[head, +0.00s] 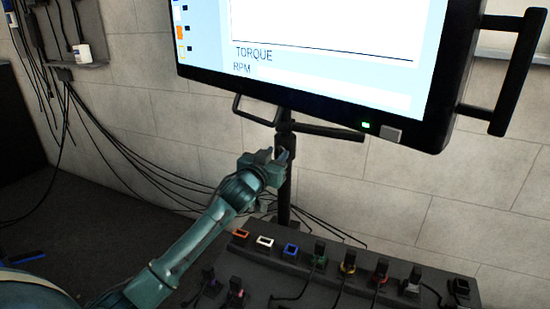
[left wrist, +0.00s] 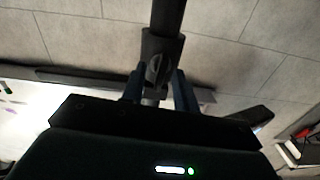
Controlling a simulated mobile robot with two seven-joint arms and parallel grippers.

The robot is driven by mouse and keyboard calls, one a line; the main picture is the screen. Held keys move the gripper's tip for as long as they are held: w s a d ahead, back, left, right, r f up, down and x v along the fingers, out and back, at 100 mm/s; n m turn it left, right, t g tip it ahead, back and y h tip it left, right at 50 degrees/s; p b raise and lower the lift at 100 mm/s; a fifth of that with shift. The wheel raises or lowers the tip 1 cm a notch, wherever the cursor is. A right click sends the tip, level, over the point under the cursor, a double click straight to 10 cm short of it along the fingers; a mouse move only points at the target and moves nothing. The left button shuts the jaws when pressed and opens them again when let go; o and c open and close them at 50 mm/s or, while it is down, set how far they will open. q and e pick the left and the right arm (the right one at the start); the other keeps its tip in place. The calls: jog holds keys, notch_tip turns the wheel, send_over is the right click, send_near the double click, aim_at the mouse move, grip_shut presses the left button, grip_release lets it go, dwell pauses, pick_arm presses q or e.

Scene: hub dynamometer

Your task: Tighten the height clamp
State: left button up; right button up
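The height clamp (left wrist: 155,66) is a dark collar with a small grey lever or knob on the black monitor stand pole (head: 285,190). In the head view my gripper hides most of the clamp. My left gripper (head: 276,156) is at the pole just below the monitor. In the left wrist view its two blue-grey fingers (left wrist: 160,82) stand apart on either side of the knob. A gap shows on the right of the knob, so the fingers look open around it. Whether one finger touches it cannot be told. My right gripper is not in view.
The large monitor (head: 320,95) hangs above, with handle bars (head: 330,131) below it and at its right side. A dark console (head: 340,262) with several coloured sockets and plugged cables stands below. Loose black cables (head: 130,155) run along the tiled wall.

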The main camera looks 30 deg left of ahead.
pick_arm(q)
jog(key=shift+c, duration=0.3)
grip_shut()
